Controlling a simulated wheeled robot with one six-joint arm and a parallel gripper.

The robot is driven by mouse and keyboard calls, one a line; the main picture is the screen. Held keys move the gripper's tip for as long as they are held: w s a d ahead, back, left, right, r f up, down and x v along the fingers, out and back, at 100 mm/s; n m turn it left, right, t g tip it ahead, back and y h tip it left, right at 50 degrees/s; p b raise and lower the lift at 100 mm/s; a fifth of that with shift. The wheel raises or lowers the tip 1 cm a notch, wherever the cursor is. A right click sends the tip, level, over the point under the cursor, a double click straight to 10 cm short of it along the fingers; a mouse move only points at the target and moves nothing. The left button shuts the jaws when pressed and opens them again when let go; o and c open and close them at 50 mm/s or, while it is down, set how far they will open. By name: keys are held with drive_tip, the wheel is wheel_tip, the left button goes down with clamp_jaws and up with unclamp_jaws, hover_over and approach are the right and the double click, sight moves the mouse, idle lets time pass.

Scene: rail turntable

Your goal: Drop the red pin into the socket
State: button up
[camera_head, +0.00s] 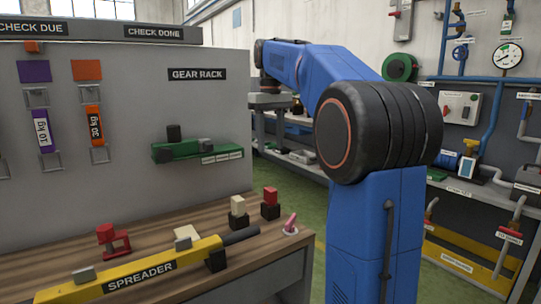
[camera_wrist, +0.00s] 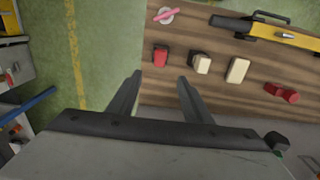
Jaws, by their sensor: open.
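A small pinkish-red pin (camera_head: 291,221) stands tilted at a pale round ring, which looks like the socket (camera_head: 288,232), near the bench's right corner. In the wrist view the pin (camera_wrist: 168,13) lies slantwise across the pale ring (camera_wrist: 160,17) at the top. I cannot tell how far it sits inside. In the head view my gripper cannot be made out clearly at the far end of my blue arm.
The wooden bench (camera_head: 150,242) holds a red-topped block (camera_head: 270,203), a cream-topped block (camera_head: 238,212), a red fixture (camera_head: 113,241) and a yellow spreader bar (camera_head: 135,268). A grey panel (camera_head: 120,110) stands behind. Green floor (camera_wrist: 105,45) lies open beside the bench.

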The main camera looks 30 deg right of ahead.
sight(270, 189)
wheel_tip(270, 189, down, 17)
drive_tip(key=shift+f, duration=0.1)
idle(0.6)
clamp_jaws()
idle(0.3)
